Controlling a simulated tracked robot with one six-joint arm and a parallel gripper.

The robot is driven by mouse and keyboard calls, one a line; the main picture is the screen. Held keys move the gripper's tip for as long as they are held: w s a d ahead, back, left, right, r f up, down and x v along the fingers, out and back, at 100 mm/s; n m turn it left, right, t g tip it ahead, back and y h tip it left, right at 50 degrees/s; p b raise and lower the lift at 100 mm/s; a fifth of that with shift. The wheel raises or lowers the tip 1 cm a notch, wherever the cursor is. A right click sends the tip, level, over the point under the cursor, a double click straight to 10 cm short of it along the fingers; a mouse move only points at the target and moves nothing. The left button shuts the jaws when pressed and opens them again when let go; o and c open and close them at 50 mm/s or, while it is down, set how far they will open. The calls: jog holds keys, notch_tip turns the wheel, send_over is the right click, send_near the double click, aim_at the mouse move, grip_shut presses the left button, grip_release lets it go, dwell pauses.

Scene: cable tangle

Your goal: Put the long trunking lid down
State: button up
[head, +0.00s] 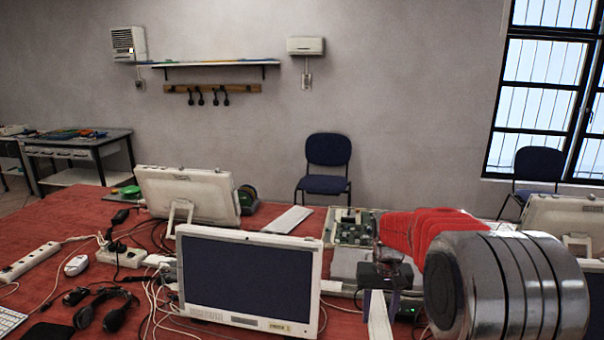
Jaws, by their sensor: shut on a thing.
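My gripper (380,298) is in the head view, low and right of the middle, in front of the cluttered red table. Its dark fingers are shut on a narrow white strip, which looks like the long trunking lid (379,319). The lid shows below the fingers and runs down to the bottom edge of the picture. Its lower end is out of view, and I cannot tell whether it touches the table. My arm hides part of the area to the right.
A white-framed monitor (247,281) stands left of my gripper. An open circuit-board unit (350,226) lies behind it. A flat white piece (288,219) lies farther back. Cables, a power strip (30,261) and a headset (104,308) crowd the left. Some red tabletop (342,321) is bare near the lid.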

jog(key=s+a+f+n, duration=0.1)
jog(key=s+a+f, duration=0.2)
jog(key=a, duration=0.1)
jog(key=shift+s+a+f, duration=0.2)
jog(key=shift+s+f, duration=0.05)
jog(key=shift+f, duration=0.05)
jog(key=shift+s, duration=0.15)
dwell(0.4)
